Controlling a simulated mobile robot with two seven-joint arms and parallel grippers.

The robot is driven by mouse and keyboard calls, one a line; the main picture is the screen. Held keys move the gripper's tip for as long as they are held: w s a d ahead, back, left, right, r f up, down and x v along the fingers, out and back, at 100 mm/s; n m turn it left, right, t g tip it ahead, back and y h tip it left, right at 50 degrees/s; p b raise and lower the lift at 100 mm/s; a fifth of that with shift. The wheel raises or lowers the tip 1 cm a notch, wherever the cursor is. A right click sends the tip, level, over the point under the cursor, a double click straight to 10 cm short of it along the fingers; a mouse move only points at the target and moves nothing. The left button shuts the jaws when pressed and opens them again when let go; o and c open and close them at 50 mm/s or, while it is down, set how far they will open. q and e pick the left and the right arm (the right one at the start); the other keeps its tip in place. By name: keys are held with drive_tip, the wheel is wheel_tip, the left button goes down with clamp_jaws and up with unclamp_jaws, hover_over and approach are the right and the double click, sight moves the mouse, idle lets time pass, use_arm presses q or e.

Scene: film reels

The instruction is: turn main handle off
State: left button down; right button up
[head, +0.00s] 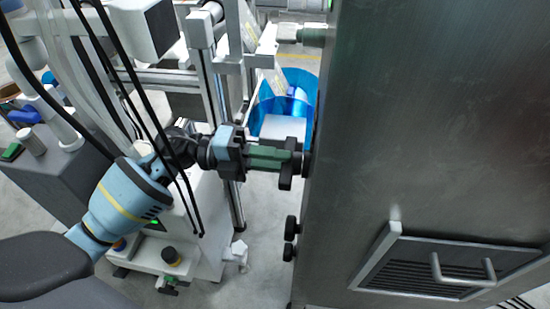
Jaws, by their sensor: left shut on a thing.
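The main handle looks to be the black handle (286,171) on the left side of a tall brushed-metal cabinet. My left arm, light blue and black, reaches in from the left. My left gripper (283,158), with green fingers, is shut on this black handle. The fingers point right, toward the cabinet side. They partly cover the handle, so its exact turn angle is hard to tell. My right gripper is not in view.
The metal cabinet (430,120) fills the right side, with a vented panel and a bar handle (463,270) low on it. Black knobs (291,228) sit below the handle. A blue bin (300,95) stands behind. White machinery (200,215) crowds the left.

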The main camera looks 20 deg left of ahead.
use_arm(q)
drive_tip(key=m+b, duration=0.8)
drive_tip(key=m, duration=0.9)
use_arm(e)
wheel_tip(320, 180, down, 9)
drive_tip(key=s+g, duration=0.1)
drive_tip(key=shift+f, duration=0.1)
use_arm(q)
drive_tip(key=c, duration=1.5)
unclamp_jaws()
drive_tip(key=shift+o, duration=1.1)
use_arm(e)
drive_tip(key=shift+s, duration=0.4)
